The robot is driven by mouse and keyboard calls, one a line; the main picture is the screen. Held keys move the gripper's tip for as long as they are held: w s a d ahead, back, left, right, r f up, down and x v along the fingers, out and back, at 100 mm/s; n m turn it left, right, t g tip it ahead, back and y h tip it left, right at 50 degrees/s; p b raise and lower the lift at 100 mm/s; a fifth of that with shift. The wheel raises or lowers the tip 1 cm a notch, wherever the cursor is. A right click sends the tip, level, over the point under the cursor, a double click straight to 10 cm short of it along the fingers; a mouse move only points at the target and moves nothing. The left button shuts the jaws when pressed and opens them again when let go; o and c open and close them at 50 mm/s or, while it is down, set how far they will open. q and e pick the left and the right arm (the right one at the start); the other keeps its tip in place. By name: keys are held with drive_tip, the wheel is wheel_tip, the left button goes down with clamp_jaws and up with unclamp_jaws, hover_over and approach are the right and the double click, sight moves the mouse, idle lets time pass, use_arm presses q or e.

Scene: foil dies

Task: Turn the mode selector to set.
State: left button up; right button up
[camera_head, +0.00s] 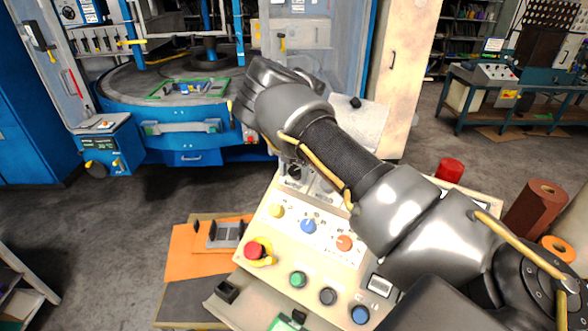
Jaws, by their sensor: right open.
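A sloped cream control panel (262,225) stands low in the middle. It carries a blue rotary knob (308,226) and an orange rotary knob (344,243), each with small marks around it. The labels are too small to read, so I cannot tell which control is the mode selector. A dark round control (292,172) at the panel's far edge is partly covered by my right arm. My right gripper (245,108) is open at the end of that arm, beyond the panel's far left edge and apart from the knobs. Its fingertips are mostly hidden. My left gripper is out of view.
The panel also has a red emergency button (253,250), a yellow button (277,210), a green button (298,279) and others. An orange mat (185,262) lies left of it. A blue press (180,138) stands behind. Open floor lies at left.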

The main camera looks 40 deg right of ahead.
drive_tip(key=shift+f, duration=0.15)
drive_tip(key=c, duration=1)
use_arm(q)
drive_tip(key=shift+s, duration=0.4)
